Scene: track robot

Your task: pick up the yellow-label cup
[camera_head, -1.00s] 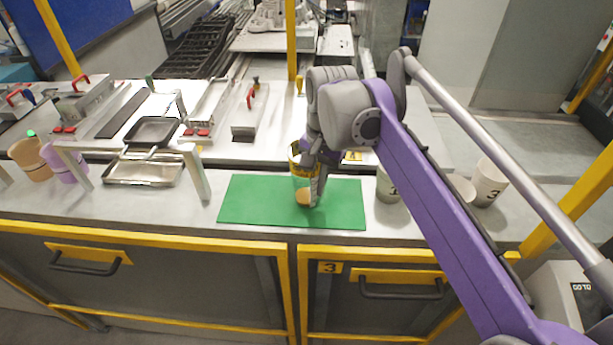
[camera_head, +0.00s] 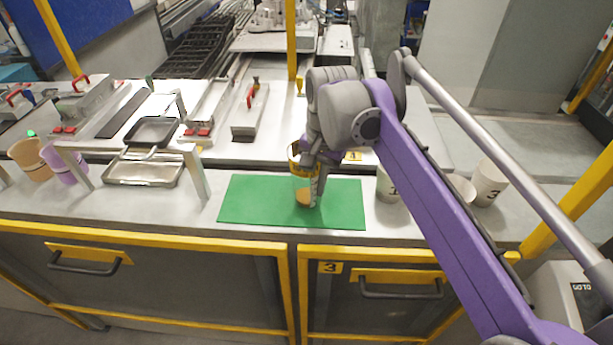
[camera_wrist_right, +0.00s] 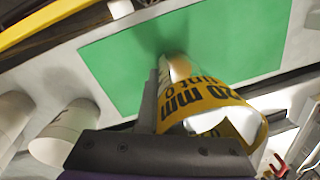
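The yellow-label cup (camera_head: 303,195) is clear, with a yellow band near its rim and tan at its bottom. It stands on the green mat (camera_head: 250,200) in the head view. My right gripper (camera_head: 315,190) reaches down at the cup from above and covers part of it. In the right wrist view, the cup's yellow label (camera_wrist_right: 200,97) with black print shows close up. One finger of my right gripper runs along the cup's left side there. The other finger is hidden, so whether they are closed on the cup is unclear. My left gripper is out of view.
A pale cup marked 1 (camera_head: 387,186) and another pale cup (camera_head: 489,183) stand right of the mat. A metal tray (camera_head: 145,170) and a purple cup (camera_head: 62,160) are at the left. The mat's left half is clear.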

